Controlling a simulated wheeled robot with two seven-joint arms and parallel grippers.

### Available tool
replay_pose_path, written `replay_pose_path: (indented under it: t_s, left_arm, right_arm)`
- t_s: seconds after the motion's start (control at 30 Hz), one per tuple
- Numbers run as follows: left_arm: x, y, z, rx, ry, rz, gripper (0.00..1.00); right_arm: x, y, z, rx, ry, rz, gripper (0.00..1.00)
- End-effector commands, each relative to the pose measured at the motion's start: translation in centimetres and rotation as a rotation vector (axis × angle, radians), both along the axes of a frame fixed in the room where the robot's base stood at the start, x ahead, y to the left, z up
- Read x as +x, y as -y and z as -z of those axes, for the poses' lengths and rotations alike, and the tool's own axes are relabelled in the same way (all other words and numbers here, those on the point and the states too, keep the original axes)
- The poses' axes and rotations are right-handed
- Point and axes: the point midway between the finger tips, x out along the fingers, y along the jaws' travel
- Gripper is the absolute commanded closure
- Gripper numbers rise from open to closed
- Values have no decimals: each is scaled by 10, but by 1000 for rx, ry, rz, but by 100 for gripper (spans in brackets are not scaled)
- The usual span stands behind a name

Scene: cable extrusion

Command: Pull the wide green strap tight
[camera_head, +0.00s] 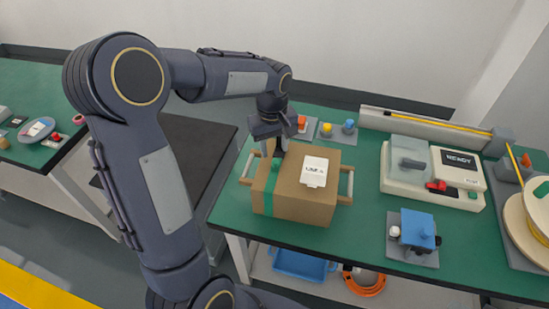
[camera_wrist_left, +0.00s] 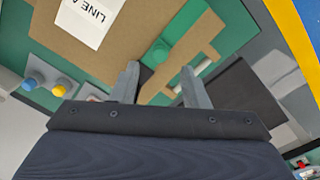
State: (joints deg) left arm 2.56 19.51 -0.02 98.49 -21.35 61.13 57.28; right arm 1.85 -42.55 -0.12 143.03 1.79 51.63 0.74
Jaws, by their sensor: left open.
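A brown cardboard box (camera_head: 305,207) stands on the green bench top, with a white label block (camera_head: 314,170) on it. The wide green strap (camera_head: 269,190) runs down the box's left part in the head view. In the wrist view the strap (camera_wrist_left: 186,20) crosses the box top (camera_wrist_left: 128,30) and meets a small raised green piece (camera_wrist_left: 158,53). My left gripper (camera_head: 279,152) is over the box's left rear part; its two fingers (camera_wrist_left: 160,72) are apart, near the green piece, with nothing clearly held. My right gripper is not in view.
A tan handle-like bar stands at each side of the box. A device reading READY (camera_head: 458,166) and a blue-topped unit (camera_head: 418,228) stand to the right. Yellow and blue knobs (camera_head: 337,129) are behind the box. Bench space between box and blue unit is clear.

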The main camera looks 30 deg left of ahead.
Motion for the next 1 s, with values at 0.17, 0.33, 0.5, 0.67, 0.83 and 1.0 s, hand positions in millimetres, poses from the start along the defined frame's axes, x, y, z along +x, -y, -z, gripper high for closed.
replay_pose_path:
  t_s: [0.17,0.33,0.5,0.67,0.83,1.0]
  left_arm:
    - [0,1,29,-2,-6,0,59]
    - [1,1,44,-1,-1,2,59]
    - [1,2,47,-1,0,2,59]
    - [1,2,47,-1,0,2,61]
    - [1,2,47,-1,0,2,84]
    - [1,2,47,-2,1,1,100]
  right_arm:
    - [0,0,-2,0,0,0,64]
    - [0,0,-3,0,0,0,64]
    - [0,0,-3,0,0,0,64]
    - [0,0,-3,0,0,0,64]
    - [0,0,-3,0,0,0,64]
    - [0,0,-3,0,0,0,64]
